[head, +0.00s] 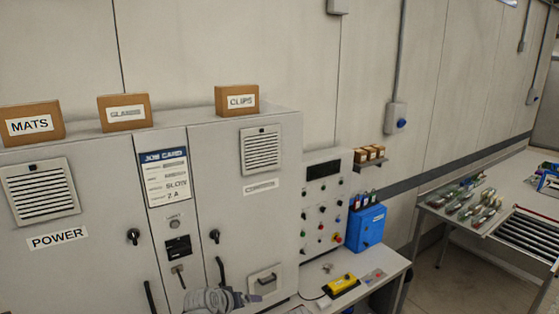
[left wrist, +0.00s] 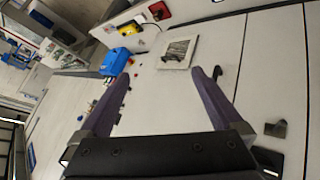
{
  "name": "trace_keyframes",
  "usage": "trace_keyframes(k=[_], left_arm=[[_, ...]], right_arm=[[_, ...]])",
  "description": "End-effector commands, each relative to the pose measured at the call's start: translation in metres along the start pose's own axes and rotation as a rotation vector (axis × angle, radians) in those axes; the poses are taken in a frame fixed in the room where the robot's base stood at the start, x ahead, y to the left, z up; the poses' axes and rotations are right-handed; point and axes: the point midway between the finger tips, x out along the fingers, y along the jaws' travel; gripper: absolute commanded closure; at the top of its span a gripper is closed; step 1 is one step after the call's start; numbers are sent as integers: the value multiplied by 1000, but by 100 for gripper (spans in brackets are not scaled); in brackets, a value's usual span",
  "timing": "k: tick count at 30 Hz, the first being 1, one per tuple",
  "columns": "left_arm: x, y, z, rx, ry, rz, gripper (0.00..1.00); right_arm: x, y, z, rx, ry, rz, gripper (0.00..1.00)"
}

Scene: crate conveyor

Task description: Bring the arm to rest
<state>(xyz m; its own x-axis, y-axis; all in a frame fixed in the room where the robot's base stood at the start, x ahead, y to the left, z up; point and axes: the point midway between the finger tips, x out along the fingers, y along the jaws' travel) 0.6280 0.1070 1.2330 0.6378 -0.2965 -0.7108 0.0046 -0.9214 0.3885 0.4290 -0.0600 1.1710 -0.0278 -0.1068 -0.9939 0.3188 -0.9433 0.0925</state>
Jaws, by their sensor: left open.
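My left gripper (left wrist: 160,75) is open in the left wrist view, with its two purple-grey fingers spread wide and nothing between them. The fingers point toward the pale front of the grey cabinet, where a square plate (left wrist: 178,52) shows beyond the fingertips. I cannot tell whether they touch anything, but they look apart from it. In the head view a grey piece of my arm (head: 212,300) shows at the bottom edge, in front of the cabinet (head: 112,220); the fingers are not clear there. My right gripper is in neither view.
Boxes labelled MATS (head: 32,123) and CLIPS (head: 237,100), and a third between them, stand on the cabinet. Right of it are a button panel (head: 322,205), a blue box (head: 366,227) and a yellow device (head: 341,285). A roller conveyor (head: 530,237) is at far right.

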Motion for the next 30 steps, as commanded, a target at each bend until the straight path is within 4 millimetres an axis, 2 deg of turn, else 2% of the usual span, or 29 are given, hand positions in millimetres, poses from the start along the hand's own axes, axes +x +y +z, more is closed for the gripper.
trace_keyframes(k=[1,3,6,12,15,20,27,30], left_arm=[[-3,-10,23,37,-93,-47,0],[-10,-26,50,78,-212,-114,0],[-24,-46,81,117,-357,-202,0],[-62,-83,128,156,-608,-373,0],[-42,-82,152,192,-635,-375,0],[-17,-74,185,254,-667,-371,0],[27,-62,250,375,-726,-367,0],[41,-57,273,422,-749,-367,0]], right_arm=[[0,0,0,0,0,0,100],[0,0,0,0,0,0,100],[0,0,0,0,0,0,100],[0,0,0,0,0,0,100],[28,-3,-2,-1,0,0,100],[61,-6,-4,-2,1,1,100],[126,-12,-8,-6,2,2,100],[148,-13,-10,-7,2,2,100]])
